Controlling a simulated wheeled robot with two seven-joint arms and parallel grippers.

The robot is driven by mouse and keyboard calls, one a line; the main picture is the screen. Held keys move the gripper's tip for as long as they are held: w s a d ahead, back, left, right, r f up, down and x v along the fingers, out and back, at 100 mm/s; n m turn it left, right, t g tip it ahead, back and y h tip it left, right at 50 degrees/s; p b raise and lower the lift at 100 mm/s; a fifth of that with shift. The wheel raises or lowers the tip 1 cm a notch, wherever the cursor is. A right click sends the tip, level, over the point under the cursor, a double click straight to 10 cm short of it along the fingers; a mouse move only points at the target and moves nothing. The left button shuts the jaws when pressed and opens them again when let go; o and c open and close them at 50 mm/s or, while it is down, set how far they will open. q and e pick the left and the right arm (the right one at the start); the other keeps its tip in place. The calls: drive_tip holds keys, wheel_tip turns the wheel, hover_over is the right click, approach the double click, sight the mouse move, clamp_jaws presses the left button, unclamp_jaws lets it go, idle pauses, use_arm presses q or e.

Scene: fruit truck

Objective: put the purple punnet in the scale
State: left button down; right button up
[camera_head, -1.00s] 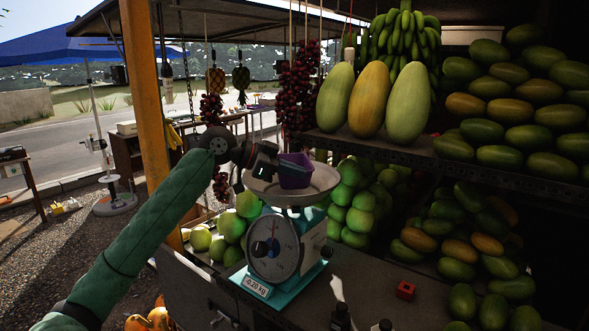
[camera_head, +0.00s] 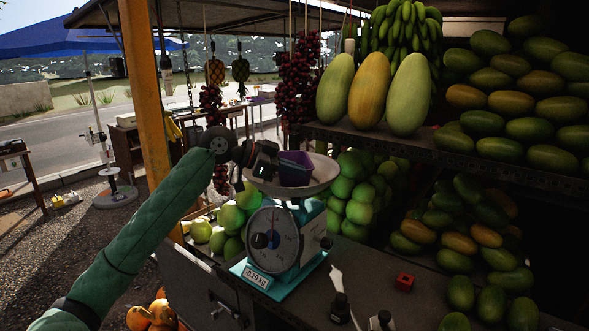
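The purple punnet (camera_head: 296,169) is at the metal pan (camera_head: 322,181) of the turquoise scale (camera_head: 297,246). It looks low in the left half of the pan, but the rim hides its base, so I cannot tell whether it rests on the pan. My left gripper (camera_head: 268,160) comes in from the left and appears shut on the punnet's left wall; the fingertips are small and dark. The scale's display (camera_head: 257,279) reads about -0.20 kg. My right gripper is not in view.
Green fruit (camera_head: 357,198) is piled behind the scale. A shelf (camera_head: 400,146) with large melons stands above to the right. A small red block (camera_head: 405,282) and a dark-handled object (camera_head: 340,306) lie on the counter. An orange post (camera_head: 148,90) stands behind my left arm.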

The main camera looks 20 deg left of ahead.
use_arm(q)
drive_tip(key=shift+f, duration=0.2)
drive_tip(key=c, duration=1.7)
unclamp_jaws()
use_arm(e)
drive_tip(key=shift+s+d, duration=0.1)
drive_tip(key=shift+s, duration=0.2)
use_arm(q)
drive_tip(key=shift+r, duration=0.1)
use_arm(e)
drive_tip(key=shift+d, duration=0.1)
